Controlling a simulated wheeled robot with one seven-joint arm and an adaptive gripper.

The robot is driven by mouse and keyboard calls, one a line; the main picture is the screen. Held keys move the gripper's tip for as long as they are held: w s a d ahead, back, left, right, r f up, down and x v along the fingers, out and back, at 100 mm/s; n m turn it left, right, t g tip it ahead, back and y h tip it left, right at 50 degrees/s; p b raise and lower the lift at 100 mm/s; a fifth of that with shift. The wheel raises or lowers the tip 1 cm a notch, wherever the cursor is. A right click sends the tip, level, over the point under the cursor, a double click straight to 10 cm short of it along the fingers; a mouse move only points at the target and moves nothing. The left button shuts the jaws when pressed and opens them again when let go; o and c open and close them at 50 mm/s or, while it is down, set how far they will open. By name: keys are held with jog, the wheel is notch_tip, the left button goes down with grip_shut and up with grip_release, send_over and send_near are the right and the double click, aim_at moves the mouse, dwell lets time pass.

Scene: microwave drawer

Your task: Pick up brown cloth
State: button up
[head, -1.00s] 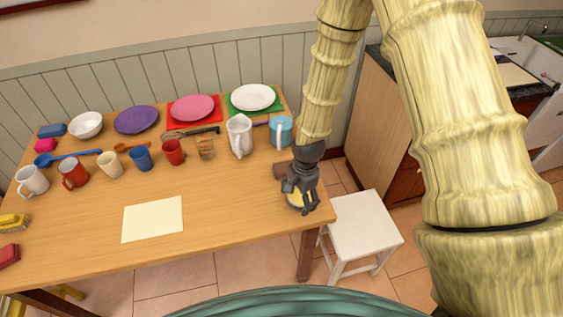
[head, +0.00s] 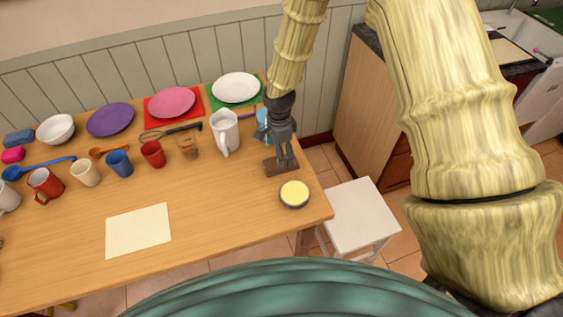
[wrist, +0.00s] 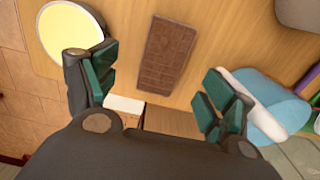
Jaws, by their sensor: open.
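A flat brown rectangle (head: 275,168) lies near the right end of the wooden table. In the wrist view the brown piece (wrist: 171,55) shows a grid of raised squares, more like a chocolate bar than a cloth. No other brown cloth is clear to me. My gripper (head: 287,164) points down over this piece and partly covers it. In the wrist view my gripper (wrist: 158,92) has its green-padded fingers spread wide, with nothing between them. The brown piece lies beyond the fingertips, roughly centred between them. I cannot tell the exact height of the fingertips above it.
A round tin with a yellow top (head: 294,194) sits close in front of the brown piece. A light blue mug (head: 263,117) and white pitcher (head: 225,132) stand behind and left. A paper sheet (head: 138,230) lies left, with bare table around it. A white stool (head: 360,215) stands right.

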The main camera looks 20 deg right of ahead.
jog(key=shift+s+f, duration=0.1)
jog(key=shift+f, duration=0.25)
jog(key=shift+w+d+f+p, duration=0.2)
jog(key=shift+f+p, duration=0.35)
jog(key=shift+f, duration=0.25)
jog(key=shift+w+d+f+p, duration=0.15)
jog(key=shift+f+p, duration=0.35)
jog(key=shift+f, duration=1.4)
jog(key=shift+c, duration=0.2)
jog(key=c, duration=1)
